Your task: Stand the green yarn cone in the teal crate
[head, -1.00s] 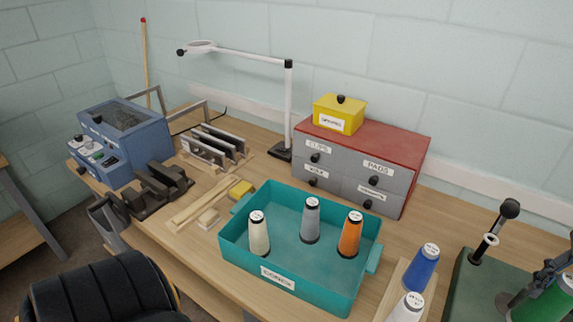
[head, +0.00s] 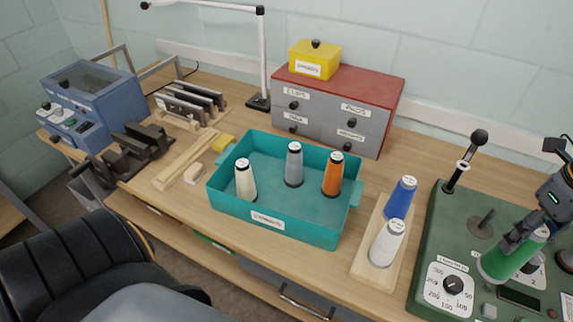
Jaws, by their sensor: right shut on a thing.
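The green yarn cone (head: 507,258) is at the right edge of the head view, tilted, over the green machine. My right gripper (head: 530,228) is shut on it near its narrow top end. Whether the cone's base touches the machine I cannot tell. The teal crate (head: 265,225) stands on the table in the middle, with a label on its front wall. Inside it stand a cream cone (head: 245,180), a grey cone (head: 294,165) and an orange cone (head: 333,175). The crate's front right floor is bare. My left gripper is not in view.
A wooden board (head: 365,262) with a blue cone (head: 400,198) and a white cone (head: 387,243) lies between crate and green machine (head: 440,245). A post with a black knob (head: 478,137) rises from the machine. Grey drawers (head: 335,115) stand behind the crate.

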